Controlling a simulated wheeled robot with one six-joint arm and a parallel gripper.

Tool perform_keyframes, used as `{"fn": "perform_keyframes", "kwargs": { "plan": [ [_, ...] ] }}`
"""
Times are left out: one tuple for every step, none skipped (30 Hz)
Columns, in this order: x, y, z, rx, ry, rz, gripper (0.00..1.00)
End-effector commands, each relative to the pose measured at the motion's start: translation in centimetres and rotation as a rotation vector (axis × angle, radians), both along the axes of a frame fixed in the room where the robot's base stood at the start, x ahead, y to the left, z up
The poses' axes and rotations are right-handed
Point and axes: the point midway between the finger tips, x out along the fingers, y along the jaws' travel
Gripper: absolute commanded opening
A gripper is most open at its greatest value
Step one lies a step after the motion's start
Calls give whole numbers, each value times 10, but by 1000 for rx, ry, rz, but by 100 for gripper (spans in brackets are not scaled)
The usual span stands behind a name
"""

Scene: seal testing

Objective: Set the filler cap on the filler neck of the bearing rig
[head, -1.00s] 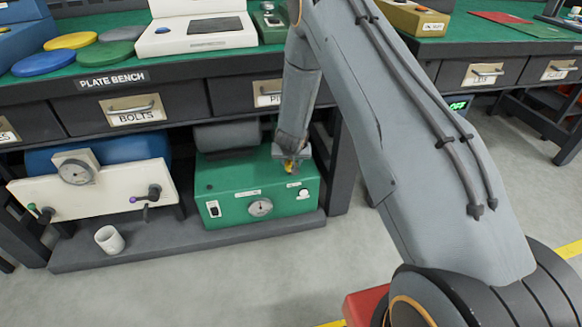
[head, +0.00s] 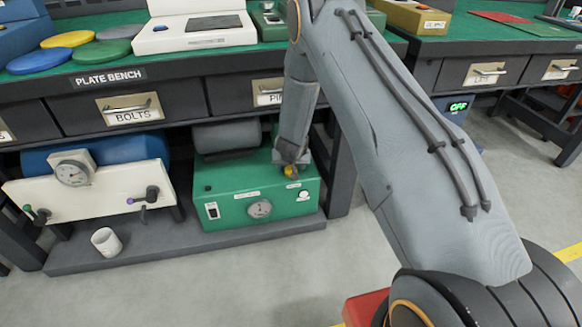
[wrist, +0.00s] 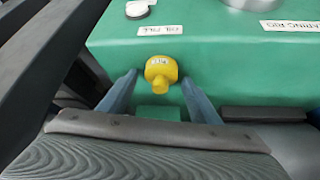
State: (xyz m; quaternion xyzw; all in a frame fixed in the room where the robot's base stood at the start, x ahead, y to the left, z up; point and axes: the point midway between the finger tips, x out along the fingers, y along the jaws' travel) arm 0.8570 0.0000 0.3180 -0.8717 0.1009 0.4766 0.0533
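The yellow filler cap (wrist: 161,72) is at the top of the green bearing rig (wrist: 215,60), beside a small white label, in the wrist view. The filler neck is not seen apart from the cap; I cannot tell how well the cap sits on it.
The rig stands on a low shelf under the plate bench (head: 170,68), close to a bench leg (head: 338,170). A white panel with a gauge (head: 95,190) and a white cup (head: 106,242) are to the left. A white round part (wrist: 137,9) lies beyond the label.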

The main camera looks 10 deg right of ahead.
Motion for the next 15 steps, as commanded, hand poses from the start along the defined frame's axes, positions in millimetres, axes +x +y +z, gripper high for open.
{"fn": "perform_keyframes", "kwargs": {
  "plan": [
    [0,0,0,0,0,0,57],
    [0,0,0,0,0,0,57],
    [0,0,0,0,0,0,57],
    [0,0,0,0,0,0,57],
    [0,0,0,0,0,0,57],
    [0,0,0,0,0,0,57],
    [0,0,0,0,0,0,57],
    [0,0,1,0,0,0,57],
    [0,0,3,0,-1,-1,57],
    [0,0,5,0,-1,-1,57],
    [-1,0,7,0,-1,-1,57],
    [-3,1,11,0,-1,0,57],
    [-5,2,14,0,-1,0,57],
    [-8,2,18,0,-1,0,57],
    [-12,3,25,0,-1,0,57]
  ]
}}
